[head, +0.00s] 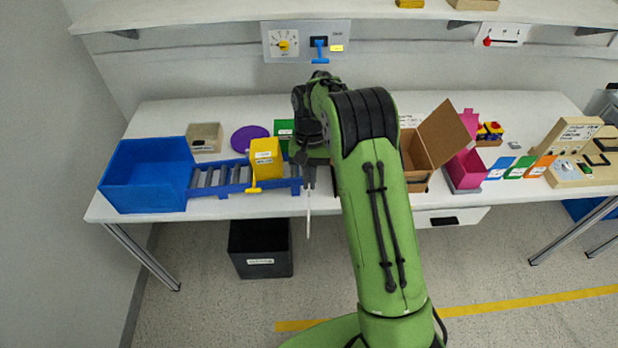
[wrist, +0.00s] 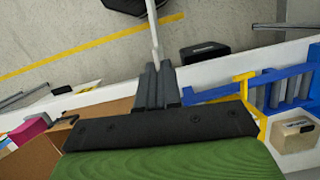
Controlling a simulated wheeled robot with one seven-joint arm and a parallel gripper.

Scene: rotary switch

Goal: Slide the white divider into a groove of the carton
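The white divider (head: 308,216) is thin and seen nearly edge-on, hanging past the front edge of the table. In the wrist view the divider (wrist: 154,35) sticks out from between the fingers. My gripper (head: 309,182) is shut on it; the closed fingers also show in the wrist view (wrist: 157,82). The brown carton (head: 416,177) stands on the table to the right of my gripper, with a flap raised. My arm hides its left part, and its grooves cannot be made out. In the wrist view the carton (wrist: 100,108) is at lower left.
A blue roller conveyor (head: 220,192) with a yellow box (head: 265,158) above it leads to a blue bin (head: 150,178) on the left. A pink holder (head: 467,170) stands close right of the carton. A black bin (head: 260,235) is on the floor below.

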